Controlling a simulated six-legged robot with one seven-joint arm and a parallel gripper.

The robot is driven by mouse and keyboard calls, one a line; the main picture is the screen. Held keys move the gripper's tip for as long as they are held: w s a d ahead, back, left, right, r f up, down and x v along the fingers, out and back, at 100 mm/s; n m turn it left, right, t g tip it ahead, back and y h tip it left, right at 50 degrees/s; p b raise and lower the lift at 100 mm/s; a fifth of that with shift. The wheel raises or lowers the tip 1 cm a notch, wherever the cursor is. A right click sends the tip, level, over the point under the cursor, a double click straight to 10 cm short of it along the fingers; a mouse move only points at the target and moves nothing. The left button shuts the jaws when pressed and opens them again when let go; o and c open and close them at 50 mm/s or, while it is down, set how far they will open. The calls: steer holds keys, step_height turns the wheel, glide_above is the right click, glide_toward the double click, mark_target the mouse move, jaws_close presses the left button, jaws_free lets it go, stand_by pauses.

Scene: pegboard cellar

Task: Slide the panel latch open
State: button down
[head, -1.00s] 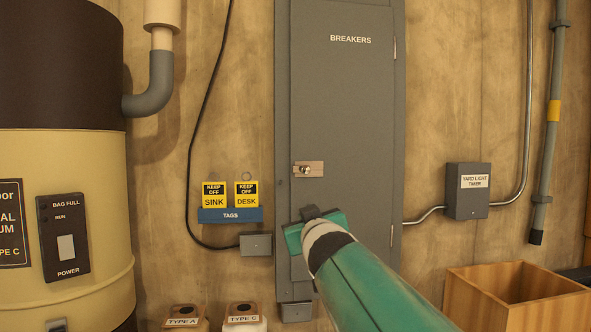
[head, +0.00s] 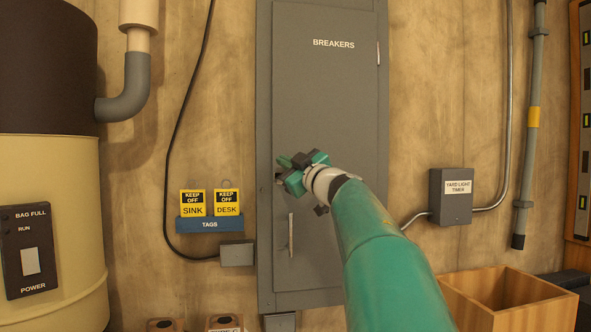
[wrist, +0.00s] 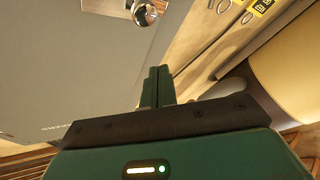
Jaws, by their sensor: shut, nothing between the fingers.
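The grey breaker panel door (head: 330,100) stands closed on the wall in the head view. Its latch is mostly hidden there behind my gripper (head: 284,161). In the wrist view the latch shows at the top edge as a round shiny knob (wrist: 145,12) on a tan plate (wrist: 104,5). My gripper (wrist: 157,70) is shut and empty, its green fingers together and pointing towards the knob. The fingertips appear apart from the knob; the exact gap is hard to judge. A slim silver handle (head: 290,235) shows lower on the door.
Left of the panel hang yellow tags on a blue holder (head: 210,225), above a small grey box (head: 237,254). The yard light timer box (head: 451,196) is to the right. A wooden crate (head: 500,300) stands below it. A large cream tank (head: 50,190) fills the left.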

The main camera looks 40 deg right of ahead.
steer(key=shift+w+d+f, duration=1.05)
steer(key=shift+w+f, duration=0.05)
steer(key=shift+f, duration=0.15)
steer(key=shift+d, duration=0.1)
steer(key=d, duration=0.1)
steer(key=s+d, duration=0.1)
steer(key=d, duration=0.1)
steer(key=shift+s+d, duration=0.1)
steer(key=shift+s, duration=0.15)
steer(key=shift+s+d, duration=0.1)
steer(key=v, duration=1.3)
steer(key=shift+s, duration=0.3)
